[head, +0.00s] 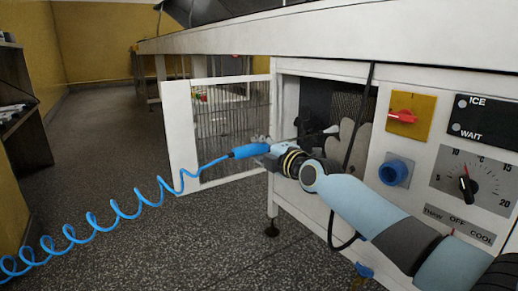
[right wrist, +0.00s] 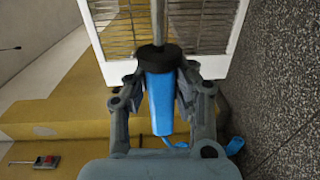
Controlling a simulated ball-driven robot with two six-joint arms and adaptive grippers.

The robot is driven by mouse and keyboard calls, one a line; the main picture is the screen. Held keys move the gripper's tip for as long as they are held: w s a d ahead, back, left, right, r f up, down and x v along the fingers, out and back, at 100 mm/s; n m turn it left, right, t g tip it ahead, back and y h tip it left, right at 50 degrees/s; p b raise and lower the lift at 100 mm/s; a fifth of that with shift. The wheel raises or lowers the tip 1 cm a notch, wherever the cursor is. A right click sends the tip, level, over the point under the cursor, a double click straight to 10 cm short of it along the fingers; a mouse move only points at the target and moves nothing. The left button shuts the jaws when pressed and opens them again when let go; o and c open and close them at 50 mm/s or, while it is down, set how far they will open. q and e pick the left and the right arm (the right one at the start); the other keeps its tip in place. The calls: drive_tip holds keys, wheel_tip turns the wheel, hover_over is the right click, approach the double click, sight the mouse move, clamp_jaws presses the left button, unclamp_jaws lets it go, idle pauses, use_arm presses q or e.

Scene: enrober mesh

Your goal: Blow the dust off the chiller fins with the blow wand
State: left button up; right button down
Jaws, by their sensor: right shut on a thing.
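The blow wand has a blue handle (head: 250,150) with a coiled blue hose (head: 100,222) trailing left. My right gripper (head: 268,157) is shut around the handle, in front of the open chiller bay. In the right wrist view the handle (right wrist: 160,103) sits between both fingers, with a black collar and a grey tube (right wrist: 159,22) beyond it. In the head view a thin tube runs right toward the bay, with its tip (head: 332,129) near the opening. Dark ribbed chiller fins (head: 346,104) show inside, partly hidden behind a pale rounded shape. My left gripper is out of view.
A white-framed mesh door (head: 180,135) stands open left of the bay. Right of the bay are a red switch (head: 403,116), a blue socket (head: 393,171) and a temperature dial (head: 466,187). A black cable hangs across the opening. The speckled floor at left is clear.

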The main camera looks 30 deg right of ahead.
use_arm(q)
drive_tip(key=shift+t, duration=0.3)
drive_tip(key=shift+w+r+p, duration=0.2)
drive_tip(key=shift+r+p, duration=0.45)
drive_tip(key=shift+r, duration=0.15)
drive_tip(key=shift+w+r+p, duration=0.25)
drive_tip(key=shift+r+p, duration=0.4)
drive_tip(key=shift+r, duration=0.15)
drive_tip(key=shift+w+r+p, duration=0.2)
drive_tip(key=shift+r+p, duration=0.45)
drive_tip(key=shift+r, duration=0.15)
use_arm(e)
drive_tip(key=s, duration=1)
drive_tip(key=shift+s+d, duration=0.25)
drive_tip(key=shift+d, duration=0.15)
drive_tip(key=shift+a, duration=0.15)
